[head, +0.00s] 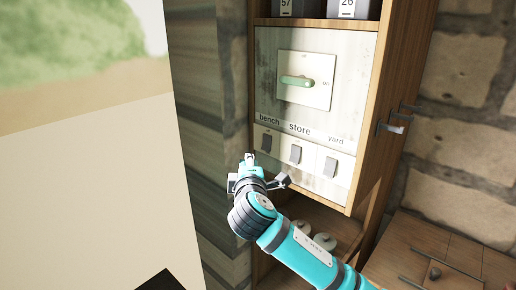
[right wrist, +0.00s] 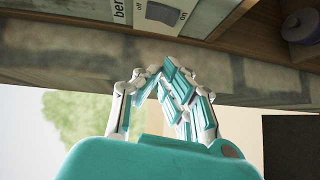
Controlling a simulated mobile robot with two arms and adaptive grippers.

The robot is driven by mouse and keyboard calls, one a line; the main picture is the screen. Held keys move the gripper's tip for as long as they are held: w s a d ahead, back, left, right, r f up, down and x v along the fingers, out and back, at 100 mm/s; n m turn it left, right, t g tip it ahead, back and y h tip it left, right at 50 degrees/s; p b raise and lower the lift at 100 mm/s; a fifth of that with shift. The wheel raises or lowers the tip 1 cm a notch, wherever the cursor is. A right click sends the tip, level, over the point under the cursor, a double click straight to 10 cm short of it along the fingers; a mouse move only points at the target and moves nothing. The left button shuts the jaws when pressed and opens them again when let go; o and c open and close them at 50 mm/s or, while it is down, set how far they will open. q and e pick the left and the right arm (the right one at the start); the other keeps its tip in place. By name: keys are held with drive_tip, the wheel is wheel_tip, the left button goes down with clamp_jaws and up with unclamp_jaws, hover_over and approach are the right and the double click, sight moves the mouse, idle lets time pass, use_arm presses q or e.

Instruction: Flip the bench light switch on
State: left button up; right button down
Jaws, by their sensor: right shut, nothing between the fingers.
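The bench switch (head: 267,141) is a dark grey rocker under the word "bench", the leftmost of three on a pale panel. It also shows at the top of the right wrist view (right wrist: 163,13), with small lettering beside it. I cannot tell which way it is tipped. My right gripper (head: 250,160) is shut and empty, just below and left of the bench switch. In the right wrist view its fingers (right wrist: 168,68) are together, with a gap between them and the switch in the picture. My left gripper is not in view.
The store switch (head: 295,154) and yard switch (head: 330,167) sit to the right. A green rotary handle (head: 297,82) is above. The wooden cabinet side (head: 382,110) bounds the panel at right.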

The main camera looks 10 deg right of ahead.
sight(266, 143)
drive_tip(key=w+d+p, duration=0.1)
drive_tip(key=w, duration=0.1)
drive_tip(key=w+d+f+p, duration=0.1)
drive_tip(key=w, duration=0.2)
drive_tip(key=w+d+p, duration=0.1)
drive_tip(key=w+d, duration=0.1)
drive_tip(key=w, duration=0.1)
drive_tip(key=shift+w+f, duration=0.15)
drive_tip(key=shift+w+d+f+n+t+b, duration=0.15)
drive_tip(key=shift+w+d+n+t+b, duration=0.2)
drive_tip(key=shift+b, duration=0.55)
drive_tip(key=shift+s+a, duration=0.1)
drive_tip(key=shift+a, duration=0.05)
